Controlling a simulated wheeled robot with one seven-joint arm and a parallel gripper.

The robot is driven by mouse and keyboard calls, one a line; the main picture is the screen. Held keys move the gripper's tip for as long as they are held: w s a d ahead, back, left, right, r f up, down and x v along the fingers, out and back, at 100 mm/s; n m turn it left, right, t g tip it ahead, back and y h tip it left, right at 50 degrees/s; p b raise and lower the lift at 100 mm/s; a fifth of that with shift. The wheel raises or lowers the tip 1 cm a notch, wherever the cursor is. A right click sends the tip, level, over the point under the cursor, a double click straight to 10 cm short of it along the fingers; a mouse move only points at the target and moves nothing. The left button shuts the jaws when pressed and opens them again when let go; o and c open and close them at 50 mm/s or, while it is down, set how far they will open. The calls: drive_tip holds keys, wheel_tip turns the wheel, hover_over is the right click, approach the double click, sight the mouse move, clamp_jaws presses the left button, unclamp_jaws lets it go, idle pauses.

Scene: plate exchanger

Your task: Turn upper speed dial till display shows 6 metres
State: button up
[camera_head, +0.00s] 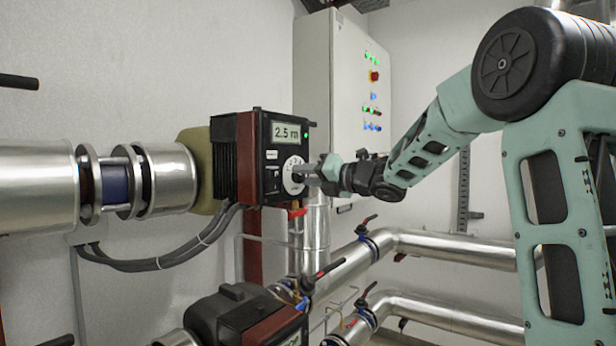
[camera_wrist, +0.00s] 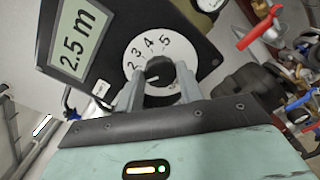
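The upper pump's display (camera_head: 286,132) reads 2.5 m; it also shows in the wrist view (camera_wrist: 75,40). Below it is the upper speed dial (camera_head: 293,174), a white disc with numbers and a black knob (camera_wrist: 158,70). In the wrist view the numbers 2, 3, 4 and 5 are visible on the disc. My gripper (camera_head: 308,172) is at the dial, with its two fingers (camera_wrist: 158,90) on either side of the knob. Whether both fingers touch the knob I cannot tell. The lower part of the dial is hidden by the gripper.
A second, lower pump (camera_head: 245,318) stands below. Silver pipes with red-handled valves (camera_head: 365,223) run at the lower right. A white control cabinet (camera_head: 345,90) with lit lamps hangs behind. Black cables (camera_head: 165,262) loop from the upper pump to the left.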

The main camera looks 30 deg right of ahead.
drive_tip(key=shift+m, duration=0.4)
drive_tip(key=m+b, duration=0.1)
drive_tip(key=m, duration=0.6)
drive_tip(key=shift+m, duration=0.3)
drive_tip(key=m+p, duration=0.1)
drive_tip(key=m, duration=0.3)
drive_tip(key=shift+m, duration=0.3)
drive_tip(key=m+p, duration=0.2)
drive_tip(key=m, duration=0.2)
drive_tip(key=shift+f+m, duration=0.15)
drive_tip(key=shift+m, duration=0.15)
drive_tip(key=o, duration=1)
drive_tip(key=shift+s, duration=0.1)
